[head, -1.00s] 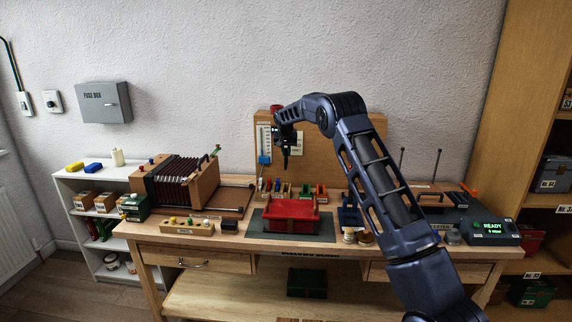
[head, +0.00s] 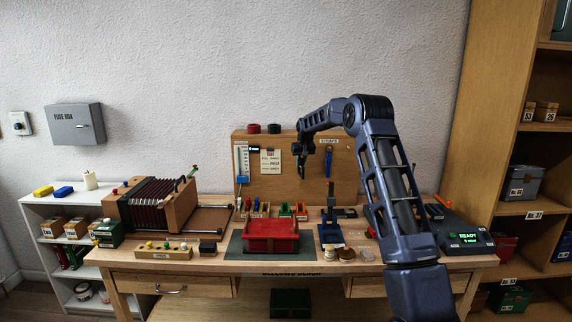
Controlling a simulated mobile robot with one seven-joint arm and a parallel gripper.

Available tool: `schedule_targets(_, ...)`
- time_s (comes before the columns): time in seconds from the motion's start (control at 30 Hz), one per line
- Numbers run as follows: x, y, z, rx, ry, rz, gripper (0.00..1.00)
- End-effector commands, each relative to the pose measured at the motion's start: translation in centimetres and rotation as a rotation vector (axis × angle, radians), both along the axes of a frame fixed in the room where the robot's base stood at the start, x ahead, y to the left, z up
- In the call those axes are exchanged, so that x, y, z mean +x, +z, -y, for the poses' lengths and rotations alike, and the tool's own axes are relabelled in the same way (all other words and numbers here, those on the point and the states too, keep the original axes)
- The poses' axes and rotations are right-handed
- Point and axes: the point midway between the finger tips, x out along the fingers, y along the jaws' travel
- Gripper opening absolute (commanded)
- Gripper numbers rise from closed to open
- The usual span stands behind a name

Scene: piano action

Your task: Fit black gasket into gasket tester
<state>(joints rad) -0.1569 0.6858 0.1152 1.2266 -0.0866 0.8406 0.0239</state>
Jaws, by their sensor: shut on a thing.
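The gasket tester (head: 465,240) is a dark unit with a green READY display at the right end of the bench. My arm hides part of its left side. My gripper (head: 301,172) is in front of the wooden back board, above and well to the left of the tester. It is shut on a small dark thing, too small and dark against the jaws to tell whether it is the black gasket.
A red bin (head: 270,246) stands on a dark mat mid-bench. A bellows unit (head: 160,205) is on the left, with a peg block (head: 164,253) in front. A blue fixture (head: 330,231) and small jars stand right of the bin. Tall shelves border the right.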

Motion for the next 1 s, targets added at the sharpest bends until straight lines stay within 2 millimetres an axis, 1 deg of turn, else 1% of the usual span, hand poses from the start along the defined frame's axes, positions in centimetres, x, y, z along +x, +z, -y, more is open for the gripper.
schedule_targets(0.03,0.0,0.3,1.6,0.002,0.011,0.000,0.00)
schedule_targets(0.17,-0.1,0.8,5.1,0.001,0.052,0.001,0.00)
schedule_targets(0.27,-0.2,1.3,8.3,0.000,0.073,0.001,0.00)
schedule_targets(0.4,-0.5,2.6,13.5,0.001,0.064,0.001,0.00)
schedule_targets(0.47,-0.6,3.2,15.7,0.000,0.042,0.001,0.00)
schedule_targets(0.5,-0.7,3.6,17.3,-0.001,0.021,0.001,0.00)
schedule_targets(0.57,-0.8,4.3,19.5,-0.001,-0.015,0.002,0.00)
schedule_targets(0.8,-1.6,7.3,28.6,-0.002,-0.205,0.004,0.00)
schedule_targets(0.87,-1.9,7.9,30.8,-0.001,-0.256,0.002,0.00)
schedule_targets(0.9,-2.2,8.3,32.3,-0.001,-0.287,0.001,0.00)
schedule_targets(0.97,-2.5,8.7,34.5,-0.001,-0.333,0.001,0.00)
schedule_targets(1.0,-2.8,9.0,35.9,-0.001,-0.360,0.001,0.00)
